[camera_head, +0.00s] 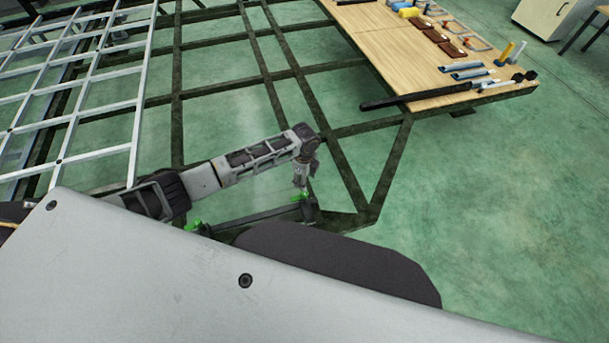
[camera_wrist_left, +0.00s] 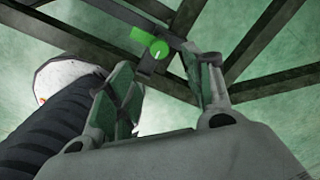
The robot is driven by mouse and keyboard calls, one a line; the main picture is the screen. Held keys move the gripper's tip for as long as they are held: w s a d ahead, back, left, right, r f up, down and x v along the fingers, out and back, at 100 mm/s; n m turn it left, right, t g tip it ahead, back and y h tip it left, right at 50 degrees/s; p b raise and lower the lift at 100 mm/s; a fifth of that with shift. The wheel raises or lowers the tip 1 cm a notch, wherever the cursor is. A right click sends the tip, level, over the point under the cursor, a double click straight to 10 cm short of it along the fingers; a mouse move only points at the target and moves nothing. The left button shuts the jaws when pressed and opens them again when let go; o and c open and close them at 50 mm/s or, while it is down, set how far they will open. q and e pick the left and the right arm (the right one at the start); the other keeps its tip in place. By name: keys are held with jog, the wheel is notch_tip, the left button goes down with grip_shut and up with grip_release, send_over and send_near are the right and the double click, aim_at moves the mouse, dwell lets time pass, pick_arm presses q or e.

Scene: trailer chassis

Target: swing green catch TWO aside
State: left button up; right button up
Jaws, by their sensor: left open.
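A green catch (camera_head: 300,197) sits at the right end of a short dark bar near the trailer frame's front corner in the head view. A second green catch (camera_head: 193,226) is at the bar's left end, partly hidden by my body. No number is readable on either. My left gripper (camera_head: 302,183) points down just above the right-hand catch. In the left wrist view, a green catch (camera_wrist_left: 150,43) with a round face and white mark lies beyond the fingertips of my open left gripper (camera_wrist_left: 161,72). The fingers appear empty; contact cannot be told. My right gripper is out of view.
Dark frame beams (camera_head: 345,170) cross the green floor around the gripper. A pale metal ladder-like grid (camera_head: 137,125) lies at left. A wooden board (camera_head: 405,55) with several tools is at upper right. Floor at right (camera_head: 500,210) is clear.

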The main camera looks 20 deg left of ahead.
pick_arm(q)
jog(key=shift+r, duration=0.95)
jog(key=shift+r, duration=0.1)
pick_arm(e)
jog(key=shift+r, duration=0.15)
pick_arm(q)
notch_tip(320, 180, up, 10)
jog(key=p, duration=0.9)
jog(key=shift+f+p, duration=0.25)
jog(key=shift+p, duration=0.1)
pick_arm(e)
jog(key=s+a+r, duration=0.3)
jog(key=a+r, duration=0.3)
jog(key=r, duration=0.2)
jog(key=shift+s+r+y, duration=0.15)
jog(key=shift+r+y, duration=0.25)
